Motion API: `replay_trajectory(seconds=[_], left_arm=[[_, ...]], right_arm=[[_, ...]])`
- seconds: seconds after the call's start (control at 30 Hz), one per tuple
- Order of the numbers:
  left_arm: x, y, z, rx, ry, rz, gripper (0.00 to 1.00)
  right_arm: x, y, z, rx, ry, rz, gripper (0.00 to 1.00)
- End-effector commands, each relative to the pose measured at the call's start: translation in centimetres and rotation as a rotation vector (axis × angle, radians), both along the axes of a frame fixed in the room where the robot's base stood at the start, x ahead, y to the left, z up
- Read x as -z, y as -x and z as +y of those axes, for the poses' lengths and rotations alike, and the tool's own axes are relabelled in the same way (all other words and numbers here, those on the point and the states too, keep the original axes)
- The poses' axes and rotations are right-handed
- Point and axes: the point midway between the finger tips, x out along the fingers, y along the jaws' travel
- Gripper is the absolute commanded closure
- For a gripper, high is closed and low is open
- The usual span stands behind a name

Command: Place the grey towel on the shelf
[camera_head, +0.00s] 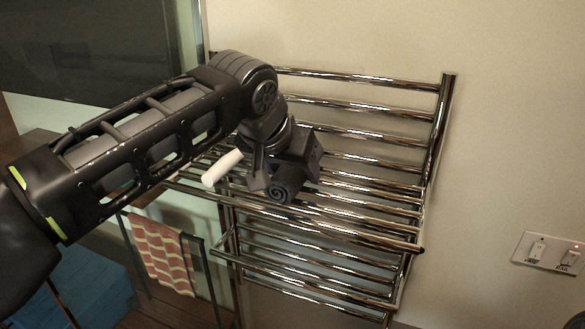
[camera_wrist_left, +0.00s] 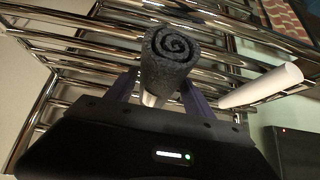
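The grey towel (camera_head: 281,191) is a dark roll with a spiral end. It sits at the slatted top of the chrome shelf (camera_head: 392,238), where I cannot tell if it touches the bars. My left gripper (camera_head: 284,176) reaches in from the left with its fingers on either side of the roll. In the left wrist view the towel (camera_wrist_left: 171,52) stands between the fingers of the gripper (camera_wrist_left: 160,86), which look closed against its sides. The shelf bars (camera_wrist_left: 75,47) show behind it. My right gripper is out of view.
A white roll (camera_head: 222,168) lies on the shelf left of the grey towel; it also shows in the left wrist view (camera_wrist_left: 262,87). The slats right of the grey towel are clear. A striped cloth (camera_head: 164,257) hangs on a lower rack. Switches (camera_head: 550,252) are on the right wall.

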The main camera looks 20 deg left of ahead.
Motion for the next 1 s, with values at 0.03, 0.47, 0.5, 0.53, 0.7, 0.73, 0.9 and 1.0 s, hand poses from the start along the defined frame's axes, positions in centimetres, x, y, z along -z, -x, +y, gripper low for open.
replay_trajectory(seconds=[0.03, 0.47, 0.5, 0.53, 0.7, 0.73, 0.9, 1.0], left_arm=[[0.0, 0.0, 0.0, 0.000, 0.000, 0.000, 0.34], [-0.5, 0.0, 0.0, 0.000, 0.000, 0.000, 0.28], [-0.6, 0.1, 0.0, 0.000, 0.000, -0.002, 0.28], [-0.7, 0.3, 0.0, 0.000, 0.000, -0.002, 0.28], [-2.7, 1.9, 0.1, -0.001, 0.001, -0.005, 0.28], [-3.1, 2.2, 0.1, -0.001, 0.001, -0.005, 0.28], [-6.0, 4.5, 0.2, 0.001, 0.002, -0.005, 0.28], [-7.6, 5.7, 0.3, 0.001, 0.001, -0.003, 0.28]], right_arm=[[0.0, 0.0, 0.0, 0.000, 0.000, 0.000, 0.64], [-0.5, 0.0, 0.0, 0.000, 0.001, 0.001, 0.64], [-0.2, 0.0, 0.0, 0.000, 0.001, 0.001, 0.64], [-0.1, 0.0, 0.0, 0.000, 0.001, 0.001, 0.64], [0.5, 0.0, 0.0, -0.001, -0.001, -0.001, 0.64], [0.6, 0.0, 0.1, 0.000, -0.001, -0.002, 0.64], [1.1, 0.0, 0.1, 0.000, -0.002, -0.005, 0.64], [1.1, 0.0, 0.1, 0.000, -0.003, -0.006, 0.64]])
